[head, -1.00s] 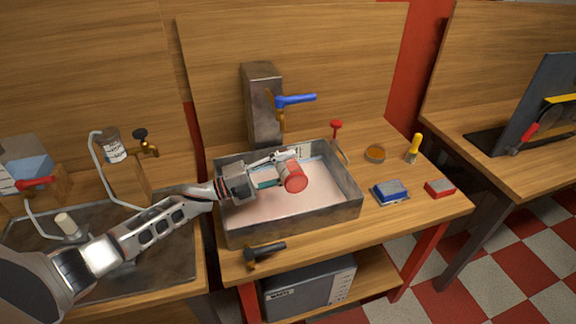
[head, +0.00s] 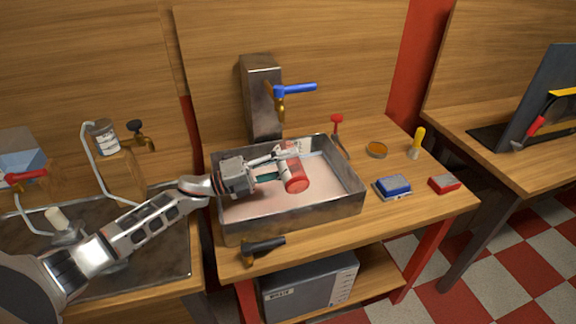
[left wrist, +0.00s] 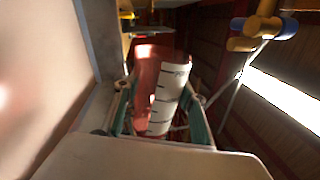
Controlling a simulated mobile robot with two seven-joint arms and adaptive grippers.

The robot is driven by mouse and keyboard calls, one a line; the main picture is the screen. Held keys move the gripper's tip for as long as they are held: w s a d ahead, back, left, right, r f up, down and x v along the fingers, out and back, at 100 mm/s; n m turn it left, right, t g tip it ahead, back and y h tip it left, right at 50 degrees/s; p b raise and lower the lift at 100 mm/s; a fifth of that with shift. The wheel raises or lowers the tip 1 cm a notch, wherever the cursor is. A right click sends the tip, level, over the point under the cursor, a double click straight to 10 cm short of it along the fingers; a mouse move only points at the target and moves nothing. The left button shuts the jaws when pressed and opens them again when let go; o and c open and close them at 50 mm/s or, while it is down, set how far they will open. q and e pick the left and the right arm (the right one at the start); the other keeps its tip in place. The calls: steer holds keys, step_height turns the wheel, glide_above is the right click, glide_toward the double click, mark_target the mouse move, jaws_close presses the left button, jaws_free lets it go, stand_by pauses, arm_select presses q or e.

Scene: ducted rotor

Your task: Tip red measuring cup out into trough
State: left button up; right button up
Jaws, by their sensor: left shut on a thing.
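The red measuring cup (head: 297,183) is held over the inside of the grey metal trough (head: 290,222) by my left gripper (head: 280,167). The cup is tilted on its side, its red round end facing toward the camera and down. In the left wrist view the red measuring cup (left wrist: 148,90), with a white marked scale, sits between the green-padded fingers of my left gripper (left wrist: 160,110), which are shut on it. Pale pinkish matter covers the trough floor. Whether anything is in the cup cannot be seen. My right gripper is not in view.
A blue-handled tap (head: 290,90) stands behind the trough. A blue brush or block (head: 393,187), a red block (head: 444,183), a small amber dish (head: 376,150) and a yellow-handled tool (head: 416,142) stand to the right.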

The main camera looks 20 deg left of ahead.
arm_select(q)
steer(key=shift+r, duration=0.2)
steer(key=shift+r+m+b, duration=0.3)
steer(key=shift+m+b, duration=0.2)
steer(key=shift+m, duration=0.2)
steer(key=r+m+b, duration=0.1)
steer(key=m, duration=0.1)
steer(key=r+m, duration=0.1)
steer(key=m, duration=0.1)
steer(key=r+m+g+b, duration=0.1)
steer(key=shift+s+d+r+m+b, duration=0.15)
steer(key=shift+s+r+m+b, duration=0.1)
steer(key=shift+r+m+b, duration=0.15)
steer(key=shift+r, duration=0.2)
steer(key=shift+r+m, duration=0.15)
steer(key=shift+m, duration=0.15)
